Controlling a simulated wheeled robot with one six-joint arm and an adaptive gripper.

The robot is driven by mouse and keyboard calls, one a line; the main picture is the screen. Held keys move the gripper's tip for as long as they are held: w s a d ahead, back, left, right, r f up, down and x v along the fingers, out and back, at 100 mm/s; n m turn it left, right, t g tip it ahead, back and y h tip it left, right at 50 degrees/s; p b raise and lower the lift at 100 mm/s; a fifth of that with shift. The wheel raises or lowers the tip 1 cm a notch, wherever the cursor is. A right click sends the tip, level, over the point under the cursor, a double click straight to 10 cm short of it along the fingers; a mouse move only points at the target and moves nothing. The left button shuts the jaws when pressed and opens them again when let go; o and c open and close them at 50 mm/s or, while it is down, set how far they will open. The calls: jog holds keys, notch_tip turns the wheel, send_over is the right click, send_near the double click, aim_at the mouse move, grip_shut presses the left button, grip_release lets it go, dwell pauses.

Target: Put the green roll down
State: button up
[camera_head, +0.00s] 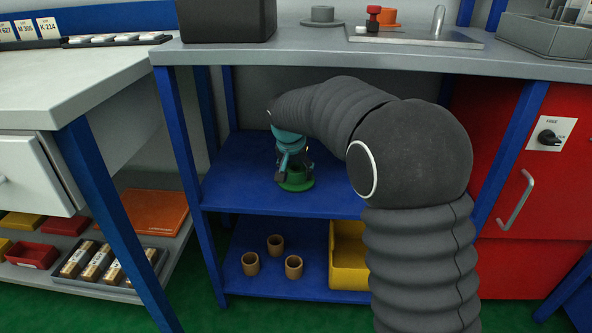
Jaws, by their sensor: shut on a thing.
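The green roll (296,184) is at the blue middle shelf (240,168) under the grey worktop. My gripper (294,172) is over the roll, pointing down, and is shut on it. Only the lower part of the roll shows below the fingers. The roll looks very close to the shelf surface; I cannot tell whether it touches. My dark grey arm reaches in from the right and hides the right part of the shelf.
Blue legs (178,135) frame the shelf opening, with the worktop (330,52) close above my arm. The lower shelf holds several tan cups (275,244) and a yellow bin (347,262). A red cabinet (521,170) stands right. The middle shelf's left part is clear.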

jog(key=shift+f, duration=0.2)
jog(key=o, duration=1.4)
jog(key=shift+r, duration=0.1)
